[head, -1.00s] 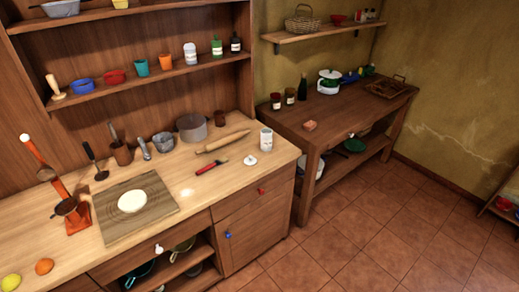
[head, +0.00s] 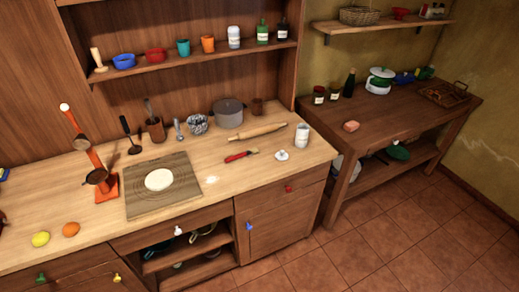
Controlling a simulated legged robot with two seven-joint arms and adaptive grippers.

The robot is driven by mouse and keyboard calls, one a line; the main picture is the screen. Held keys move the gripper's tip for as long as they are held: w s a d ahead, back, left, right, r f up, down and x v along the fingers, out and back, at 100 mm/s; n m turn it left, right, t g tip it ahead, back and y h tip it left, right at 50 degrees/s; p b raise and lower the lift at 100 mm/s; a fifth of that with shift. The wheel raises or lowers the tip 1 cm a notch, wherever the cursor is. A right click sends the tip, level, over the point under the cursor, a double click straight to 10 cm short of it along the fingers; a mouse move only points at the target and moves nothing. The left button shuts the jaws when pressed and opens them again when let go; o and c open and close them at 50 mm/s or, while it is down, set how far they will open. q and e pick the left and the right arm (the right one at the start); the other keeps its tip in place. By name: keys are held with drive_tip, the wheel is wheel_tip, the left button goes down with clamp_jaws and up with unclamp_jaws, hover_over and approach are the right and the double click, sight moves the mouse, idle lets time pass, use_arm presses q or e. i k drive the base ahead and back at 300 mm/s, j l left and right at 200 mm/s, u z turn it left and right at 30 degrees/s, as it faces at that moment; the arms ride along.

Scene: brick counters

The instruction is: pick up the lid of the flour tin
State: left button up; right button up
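A white tin (head: 302,136) with a dark marking, which looks like the flour tin, stands upright near the right end of the wooden counter. A small round white lid with a knob (head: 282,155) lies on the counter just in front of it and to its left, apart from the tin. Neither of my grippers is in view.
The counter (head: 215,178) also holds a rolling pin (head: 257,133), a red-handled brush (head: 240,156), a grey pot (head: 228,113) and a board with dough (head: 140,205). An orange device (head: 107,188) stands at the left. The floor (head: 365,235) in front is clear.

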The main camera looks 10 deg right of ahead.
sight(281, 155)
drive_tip(key=i+l+u, duration=0.15)
drive_tip(key=l, duration=0.3)
drive_tip(key=i+l+u, duration=0.1)
drive_tip(key=l, duration=0.3)
drive_tip(key=i+l+u, duration=0.15)
drive_tip(key=l, duration=0.35)
drive_tip(key=i+l+u, duration=0.1)
drive_tip(key=l, duration=0.35)
drive_tip(key=i+l+u, duration=0.15)
drive_tip(key=l, duration=0.35)
